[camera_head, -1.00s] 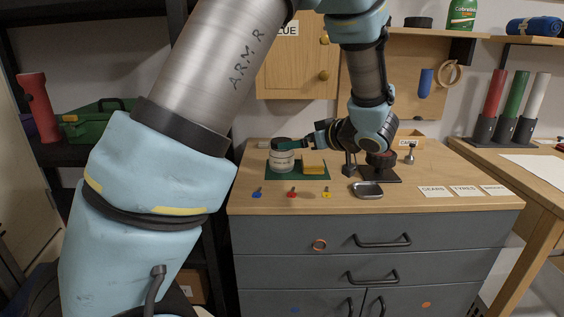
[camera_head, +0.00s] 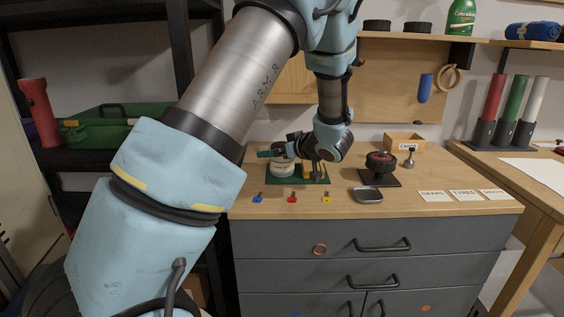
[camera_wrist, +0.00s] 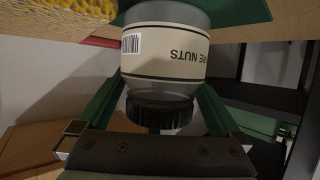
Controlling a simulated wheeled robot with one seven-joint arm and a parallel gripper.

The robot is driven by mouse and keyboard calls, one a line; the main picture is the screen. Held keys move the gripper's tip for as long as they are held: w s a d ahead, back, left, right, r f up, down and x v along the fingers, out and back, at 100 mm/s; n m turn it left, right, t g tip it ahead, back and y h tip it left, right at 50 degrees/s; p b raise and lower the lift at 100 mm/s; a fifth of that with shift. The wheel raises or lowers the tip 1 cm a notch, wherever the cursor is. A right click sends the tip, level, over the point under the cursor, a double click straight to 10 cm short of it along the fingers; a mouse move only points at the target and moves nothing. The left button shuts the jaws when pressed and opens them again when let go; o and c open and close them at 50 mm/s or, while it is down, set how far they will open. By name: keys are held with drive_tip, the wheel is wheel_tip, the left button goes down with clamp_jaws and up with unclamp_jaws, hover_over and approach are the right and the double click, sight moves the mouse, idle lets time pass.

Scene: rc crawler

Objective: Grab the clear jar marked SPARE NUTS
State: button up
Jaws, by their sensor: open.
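The clear jar (camera_head: 283,169) with a cream label stands on a green mat (camera_head: 275,181) on the workbench in the head view. In the wrist view the jar (camera_wrist: 165,55) appears upside down. Its label shows "RE NUTS" and a barcode, and its black lid points toward my gripper. My gripper (camera_head: 270,154) is at the jar's top. Its green fingers (camera_wrist: 160,92) are open, one on each side of the lid and lower label edge in the wrist view. I cannot tell whether either finger touches the jar.
A yellow sponge (camera_wrist: 60,18) lies close beside the jar. Blue, red (camera_head: 292,198) and yellow small parts lie in front of the mat. A metal dish (camera_head: 367,195) and a black stand with a round part (camera_head: 381,163) are to the right.

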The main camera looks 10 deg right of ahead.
drive_tip(key=c, duration=1.4)
